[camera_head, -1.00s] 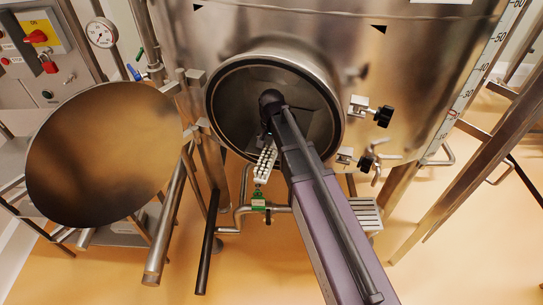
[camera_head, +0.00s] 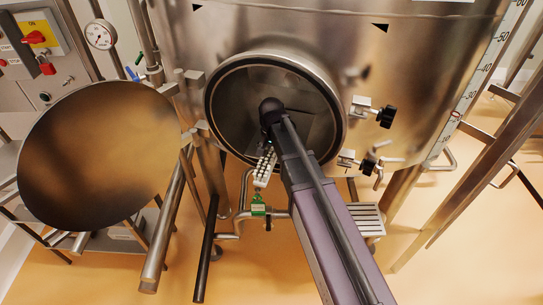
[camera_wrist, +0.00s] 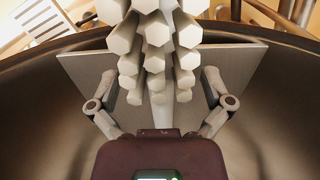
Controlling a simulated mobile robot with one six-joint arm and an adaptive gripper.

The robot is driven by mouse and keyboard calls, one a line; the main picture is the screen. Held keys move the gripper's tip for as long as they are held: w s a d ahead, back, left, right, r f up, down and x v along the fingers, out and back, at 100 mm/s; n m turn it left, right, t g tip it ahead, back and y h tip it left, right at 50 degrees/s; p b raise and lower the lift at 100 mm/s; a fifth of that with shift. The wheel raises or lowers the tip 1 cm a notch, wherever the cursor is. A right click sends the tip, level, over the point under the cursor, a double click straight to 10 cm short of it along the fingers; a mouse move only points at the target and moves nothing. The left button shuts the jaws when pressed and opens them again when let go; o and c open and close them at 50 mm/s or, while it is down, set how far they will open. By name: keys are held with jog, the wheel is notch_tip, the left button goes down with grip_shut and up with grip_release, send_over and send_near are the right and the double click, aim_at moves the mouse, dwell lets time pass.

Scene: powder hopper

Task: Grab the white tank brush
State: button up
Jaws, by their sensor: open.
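The white tank brush (camera_wrist: 158,60) has thick pale six-sided tufts around a thin shaft. In the wrist view it runs from the top edge down the middle. In the head view its white tufts (camera_head: 264,168) show at the lower edge of the round tank opening (camera_head: 337,92). My gripper (camera_wrist: 159,82) is open, with one finger on each side of the brush and a visible gap on both sides. I cannot tell how deep the brush lies between the fingers. In the head view my arm hides most of the gripper.
A flat grey plate (camera_wrist: 82,75) lies behind the brush inside the dark round rim. The round hatch door (camera_head: 100,155) stands open at the left. Clamps with black knobs (camera_head: 386,116) sit right of the opening. Pipes and a green-tagged valve (camera_head: 258,206) are below.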

jog(key=c, duration=1.3)
jog(key=shift+r, duration=0.15)
notch_tip(320, 180, up, 3)
jog(key=p, duration=0.3)
jog(key=shift+r+p, duration=0.2)
jog(key=shift+p, duration=0.2)
jog(key=s+d, duration=0.1)
jog(key=s, duration=0.4)
jog(key=s+d+r, duration=0.1)
jog(key=s, duration=0.4)
jog(key=s+d+p, duration=0.1)
jog(key=s+d, duration=0.1)
jog(key=s, duration=0.3)
jog(key=shift+s+r, duration=0.15)
jog(key=shift+s, duration=0.15)
